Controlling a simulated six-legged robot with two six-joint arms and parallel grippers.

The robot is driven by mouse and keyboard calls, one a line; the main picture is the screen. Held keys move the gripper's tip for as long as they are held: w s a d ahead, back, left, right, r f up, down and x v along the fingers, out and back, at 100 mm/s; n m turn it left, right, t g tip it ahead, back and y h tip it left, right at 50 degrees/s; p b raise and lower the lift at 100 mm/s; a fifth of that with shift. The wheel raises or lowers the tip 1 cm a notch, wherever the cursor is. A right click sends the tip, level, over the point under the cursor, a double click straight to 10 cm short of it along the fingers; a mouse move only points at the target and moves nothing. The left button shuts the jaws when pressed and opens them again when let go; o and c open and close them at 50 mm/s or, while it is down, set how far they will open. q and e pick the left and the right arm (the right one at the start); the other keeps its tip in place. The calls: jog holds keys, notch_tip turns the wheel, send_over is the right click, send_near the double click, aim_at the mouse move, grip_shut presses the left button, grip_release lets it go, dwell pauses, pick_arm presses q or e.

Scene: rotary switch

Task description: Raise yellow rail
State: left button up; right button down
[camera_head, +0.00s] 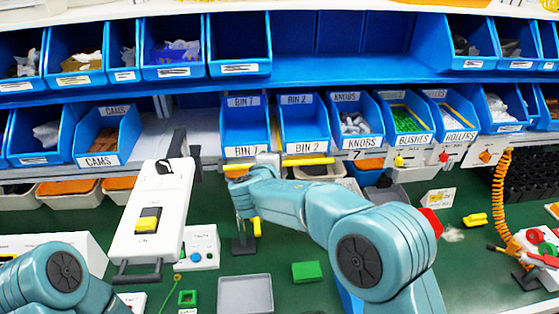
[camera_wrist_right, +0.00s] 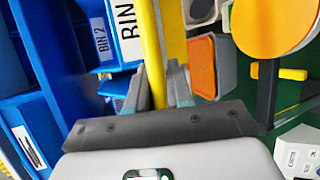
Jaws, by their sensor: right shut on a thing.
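The yellow rail (camera_head: 305,161) is a thin horizontal bar just below the bins labelled BIN 1 and BIN 2. My right gripper (camera_head: 258,166) is at the left part of the rail. In the right wrist view the rail (camera_wrist_right: 150,40) runs up from between the two fingers of my right gripper (camera_wrist_right: 158,88), which is shut on it. My arm hides part of the rail's surroundings in the head view. Of my left arm only a teal link shows at the lower left; its gripper is out of view.
Blue bins, including BIN 2 (camera_head: 303,115), stand directly behind and above the rail. A white panel with a yellow switch (camera_head: 149,220) stands left of my right gripper. A grey tray (camera_head: 246,292) and a green block (camera_head: 307,271) lie on the green bench below.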

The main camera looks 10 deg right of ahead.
dwell(0.4)
jog(key=c, duration=1.2)
grip_release()
jog(key=shift+o, duration=0.5)
jog(key=shift+w+d+f, duration=0.1)
jog(key=shift+w+f, duration=0.05)
jog(key=shift+s+a+r, duration=0.2)
jog(key=shift+s+a, duration=0.05)
jog(key=shift+s, duration=0.2)
jog(key=b+v, duration=0.5)
jog(key=v, duration=1)
jog(key=shift+b, duration=0.35)
jog(key=shift+r, duration=0.1)
jog(key=shift+c, duration=0.5)
jog(key=shift+s+a, duration=0.1)
